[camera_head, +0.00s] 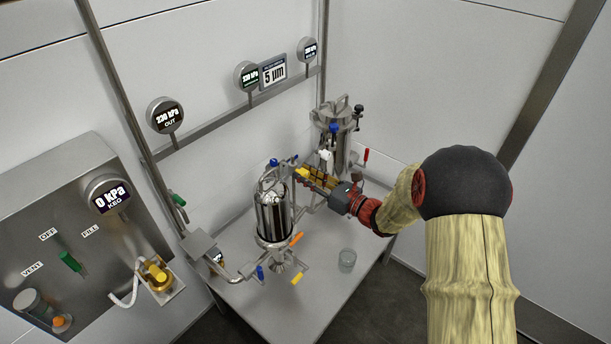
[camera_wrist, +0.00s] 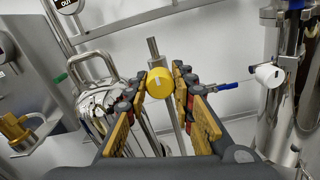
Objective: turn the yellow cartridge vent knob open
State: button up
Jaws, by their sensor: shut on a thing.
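The yellow knob (camera_wrist: 160,82) shows in the wrist view as a round yellow cap with a small pale mark on its face. It sits between the tips of my gripper (camera_wrist: 162,88), and the fingers are shut on it from both sides. In the head view, my gripper (camera_head: 305,173) reaches in from the right, just right of the top of the nearer polished steel housing (camera_head: 274,215). That housing also shows at left in the wrist view (camera_wrist: 100,102). The fingers partly hide the knob's sides, and how far it is turned is hard to read.
A second steel housing (camera_head: 340,140) with a white-handled valve (camera_wrist: 268,75) stands behind my gripper. A blue lever (camera_wrist: 230,86) lies close right of the fingers. Gauges line the rail at the back wall.

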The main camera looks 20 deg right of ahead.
jog(key=shift+p, duration=0.35)
grip_shut()
jog(key=m+p, duration=0.1)
jog(key=p, duration=0.1)
jog(key=m+p, duration=0.3)
jog(key=p, duration=0.1)
jog(key=shift+r+m+p, duration=0.25)
jog(key=shift+m+p, duration=0.05)
jog(key=shift+p, duration=0.05)
jog(key=m+p, duration=0.4)
jog(key=p, duration=0.1)
jog(key=shift+m+p, duration=0.3)
jog(key=shift+p, duration=0.1)
jog(key=m+p, duration=0.5)
jog(key=shift+f, duration=0.15)
jog(key=shift+f+m+p, duration=0.15)
jog(key=shift+m+p, duration=1.35)
jog(key=shift+m, duration=0.4)
jog(key=o, duration=1)
grip_release()
jog(key=shift+o, duration=0.4)
